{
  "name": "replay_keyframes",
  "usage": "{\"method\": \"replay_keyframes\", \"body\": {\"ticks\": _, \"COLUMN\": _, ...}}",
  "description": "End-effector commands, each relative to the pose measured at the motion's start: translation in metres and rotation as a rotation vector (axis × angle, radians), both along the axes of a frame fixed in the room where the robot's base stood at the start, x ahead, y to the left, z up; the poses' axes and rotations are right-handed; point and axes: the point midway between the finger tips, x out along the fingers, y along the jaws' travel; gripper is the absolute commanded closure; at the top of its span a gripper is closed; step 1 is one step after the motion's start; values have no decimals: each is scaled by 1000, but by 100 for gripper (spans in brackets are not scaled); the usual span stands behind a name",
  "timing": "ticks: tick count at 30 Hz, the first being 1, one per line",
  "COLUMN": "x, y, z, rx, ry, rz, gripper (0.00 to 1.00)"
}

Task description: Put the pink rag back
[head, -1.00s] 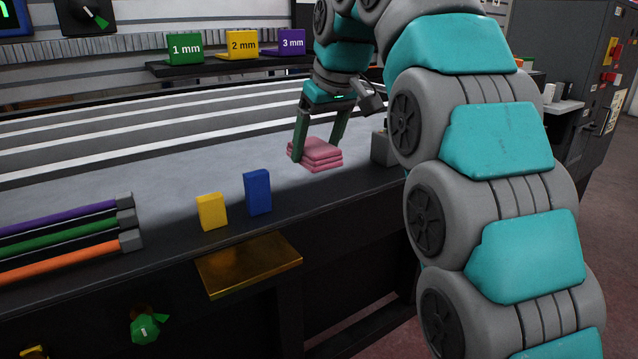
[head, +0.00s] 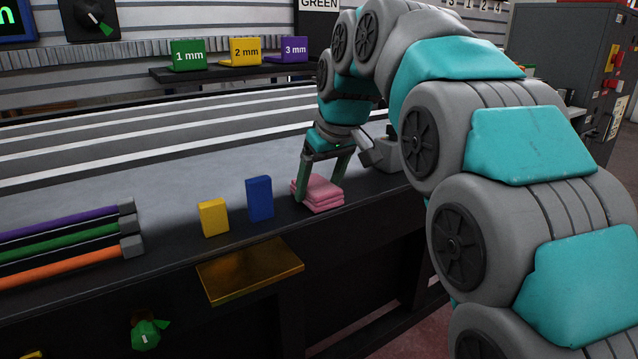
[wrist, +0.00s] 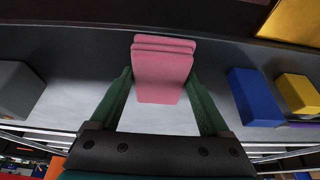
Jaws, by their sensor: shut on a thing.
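The pink rag (head: 322,194) is a folded stack near the front edge of the table, just right of the blue block. My gripper (head: 322,190) is over it from above, with its green fingers on either side of the rag. In the wrist view the rag (wrist: 163,72) sits between the two fingertips (wrist: 160,82), and the fingers are shut on it. The rag is at or very near the table surface; I cannot tell whether it touches.
A blue block (head: 259,198) and a yellow block (head: 213,217) stand left of the rag. A grey block (head: 387,153) is to its right. A brass plate (head: 250,271) juts out below the front edge. Purple, green and orange rods (head: 75,240) lie at left.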

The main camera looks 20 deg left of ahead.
Motion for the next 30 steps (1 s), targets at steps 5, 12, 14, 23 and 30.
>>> {"method": "replay_keyframes", "body": {"ticks": 5, "x": 0, "y": 0, "z": 0, "rx": 1, "ry": -1, "rz": 0, "gripper": 72}}
{"method": "replay_keyframes", "body": {"ticks": 12, "x": 0, "y": 0, "z": -2, "rx": 2, "ry": -1, "rz": 0, "gripper": 6}}
{"method": "replay_keyframes", "body": {"ticks": 14, "x": 0, "y": 0, "z": -2, "rx": 2, "ry": -1, "rz": 0, "gripper": 0}}
{"method": "replay_keyframes", "body": {"ticks": 23, "x": 0, "y": 0, "z": 2, "rx": 2, "ry": -1, "rz": 0, "gripper": 0}}
{"method": "replay_keyframes", "body": {"ticks": 30, "x": -6, "y": -7, "z": 28, "rx": 4, "ry": -6, "rz": 0, "gripper": 0}}
